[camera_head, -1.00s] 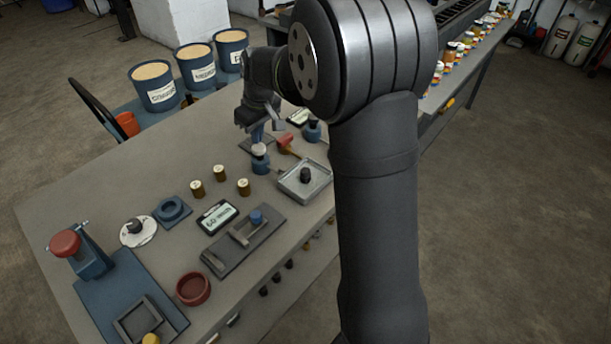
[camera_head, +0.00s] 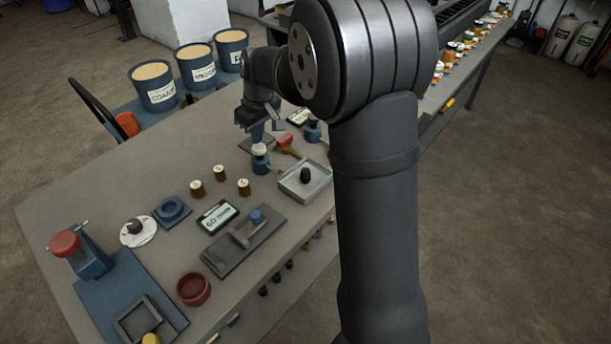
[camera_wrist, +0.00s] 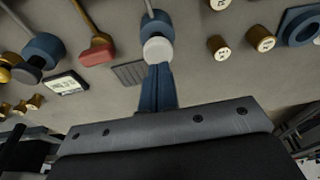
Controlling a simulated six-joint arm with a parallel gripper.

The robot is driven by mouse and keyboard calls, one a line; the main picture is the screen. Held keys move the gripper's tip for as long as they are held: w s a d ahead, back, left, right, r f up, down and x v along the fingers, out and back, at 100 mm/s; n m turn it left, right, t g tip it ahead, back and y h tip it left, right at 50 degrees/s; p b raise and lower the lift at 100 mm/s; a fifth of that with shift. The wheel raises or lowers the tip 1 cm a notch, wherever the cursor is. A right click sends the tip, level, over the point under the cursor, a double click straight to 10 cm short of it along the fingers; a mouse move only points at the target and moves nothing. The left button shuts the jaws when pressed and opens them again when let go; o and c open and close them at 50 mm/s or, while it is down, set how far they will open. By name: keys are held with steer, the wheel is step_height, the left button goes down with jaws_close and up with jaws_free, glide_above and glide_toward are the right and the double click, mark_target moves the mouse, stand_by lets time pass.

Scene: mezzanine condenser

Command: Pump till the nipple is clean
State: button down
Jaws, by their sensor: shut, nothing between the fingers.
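My gripper (camera_head: 257,136) is shut and empty, just above a small blue bottle (camera_head: 260,164) with a pale round top (camera_head: 259,149). In the wrist view, the blue fingers (camera_wrist: 158,68) point at the pale top (camera_wrist: 157,50) and overlap its edge; I cannot tell whether they touch it. The bottle's blue body (camera_wrist: 156,24) shows behind the top. I cannot make out a nipple for certain. A black knob-like piece (camera_head: 305,175) stands in a grey tray (camera_head: 322,187), right of the bottle.
Small brown jars (camera_head: 197,188), a display (camera_head: 217,217) and a slotted dark plate (camera_head: 222,256) lie nearer.

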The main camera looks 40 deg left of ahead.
mark_target(259, 146)
steer(key=shift+f, duration=0.15)
steer(key=shift+f, duration=1.65)
steer(key=shift+r, duration=2.8)
steer(key=shift+f, duration=0.1)
steer(key=shift+f, duration=1.45)
